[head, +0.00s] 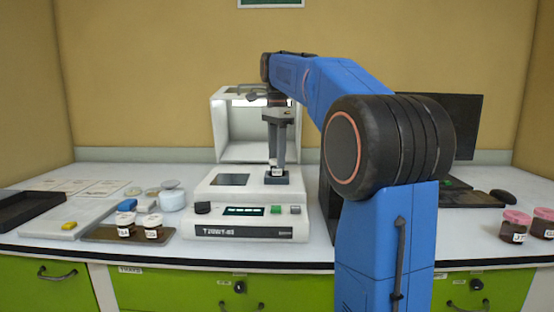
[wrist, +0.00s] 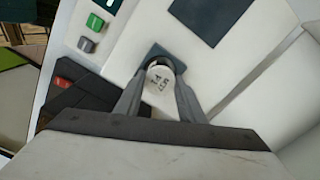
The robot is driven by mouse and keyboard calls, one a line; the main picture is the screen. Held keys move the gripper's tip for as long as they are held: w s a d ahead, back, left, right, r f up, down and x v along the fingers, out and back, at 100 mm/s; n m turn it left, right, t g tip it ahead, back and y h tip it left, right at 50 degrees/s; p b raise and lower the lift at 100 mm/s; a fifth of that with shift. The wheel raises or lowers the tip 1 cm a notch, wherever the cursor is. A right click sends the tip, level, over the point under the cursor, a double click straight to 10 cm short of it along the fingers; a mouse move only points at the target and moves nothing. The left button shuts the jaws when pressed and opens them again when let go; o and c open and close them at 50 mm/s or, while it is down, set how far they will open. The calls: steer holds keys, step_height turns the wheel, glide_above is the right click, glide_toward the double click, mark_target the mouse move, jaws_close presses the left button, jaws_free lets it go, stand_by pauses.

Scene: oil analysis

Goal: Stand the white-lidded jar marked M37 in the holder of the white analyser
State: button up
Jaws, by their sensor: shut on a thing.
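My gripper (head: 277,158) points down over the white analyser (head: 247,218) and is shut on a white-lidded jar (head: 276,168). In the wrist view the jar's lid (wrist: 160,76) sits between the two fingertips (wrist: 159,88). Its small dark lettering is upside down and looks like M37. The dark square holder (head: 275,178) on the analyser's top is right under the jar. It also shows around the lid in the wrist view (wrist: 158,53). The jar appears upright and at the holder; whether its base rests on the holder's floor is hidden.
Two other white-lidded jars (head: 125,224) (head: 152,226) stand on a brown tray (head: 102,234) left of the analyser. A monitor (head: 465,115) and pink-lidded jars (head: 514,226) are at the right. The analyser's raised white hood (head: 228,125) stands behind my gripper.

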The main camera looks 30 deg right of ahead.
steer(key=shift+f, duration=0.55)
steer(key=shift+f, duration=0.1)
steer(key=o, duration=1)
steer(key=shift+o, duration=0.2)
step_height(320, 180, up, 12)
